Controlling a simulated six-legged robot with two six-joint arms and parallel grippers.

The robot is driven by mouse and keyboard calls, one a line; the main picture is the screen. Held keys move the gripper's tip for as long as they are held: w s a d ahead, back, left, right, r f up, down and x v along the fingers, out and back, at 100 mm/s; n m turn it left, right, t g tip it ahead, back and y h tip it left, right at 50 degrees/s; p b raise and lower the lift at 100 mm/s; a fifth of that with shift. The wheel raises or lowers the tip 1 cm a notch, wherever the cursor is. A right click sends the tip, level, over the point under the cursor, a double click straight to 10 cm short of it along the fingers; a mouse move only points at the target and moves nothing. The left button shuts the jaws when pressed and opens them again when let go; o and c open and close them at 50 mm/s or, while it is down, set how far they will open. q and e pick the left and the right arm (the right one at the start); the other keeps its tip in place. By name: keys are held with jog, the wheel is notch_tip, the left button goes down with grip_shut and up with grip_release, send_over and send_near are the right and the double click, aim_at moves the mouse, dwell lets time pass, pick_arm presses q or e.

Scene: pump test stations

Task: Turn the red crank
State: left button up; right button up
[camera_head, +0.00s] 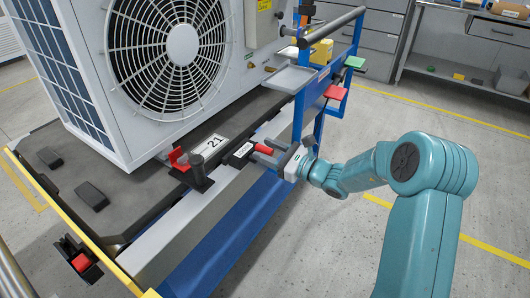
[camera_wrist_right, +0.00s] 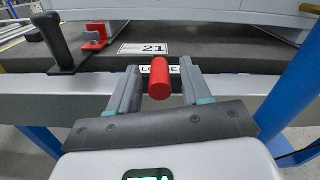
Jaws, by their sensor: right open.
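The red crank's handle (camera_head: 263,149) is a short red cylinder at the front edge of the dark bench, beside a small white label. In the right wrist view the handle (camera_wrist_right: 159,78) points toward the camera and hides the middle of the label behind it. My right gripper (camera_head: 266,153) is open, with one finger on each side of the handle. In the wrist view gaps show between the handle and both fingers (camera_wrist_right: 159,92), so it is not gripped. The crank's arm and pivot are hidden. My left gripper is not in view.
A black upright lever (camera_head: 197,172) with a red bracket (camera_head: 177,157) stands left of the crank. A plate marked 21 (camera_head: 209,145) lies behind. A large fan unit (camera_head: 170,60) fills the bench. A blue post (camera_head: 319,125) rises close to my right gripper.

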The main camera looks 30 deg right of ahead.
jog(key=shift+w+a, duration=0.2)
jog(key=shift+w, duration=0.25)
grip_shut()
jog(key=shift+d+r+m+p, duration=0.1)
jog(key=shift+d+m+p, duration=0.1)
jog(key=shift+m+p, duration=0.2)
jog(key=shift+w+d+r+m+p, duration=0.15)
jog(key=shift+d+m+p, duration=0.15)
jog(key=shift+m+p, duration=0.35)
jog(key=w+d+f+m+p, duration=0.1)
jog(key=d+f+m+p, duration=0.3)
jog(key=m+p, duration=0.4)
jog(key=shift+w+f+m+p, duration=0.35)
jog(key=shift+f+m, duration=0.3)
jog(key=shift+m, duration=2.7)
jog(key=shift+a+f, duration=0.1)
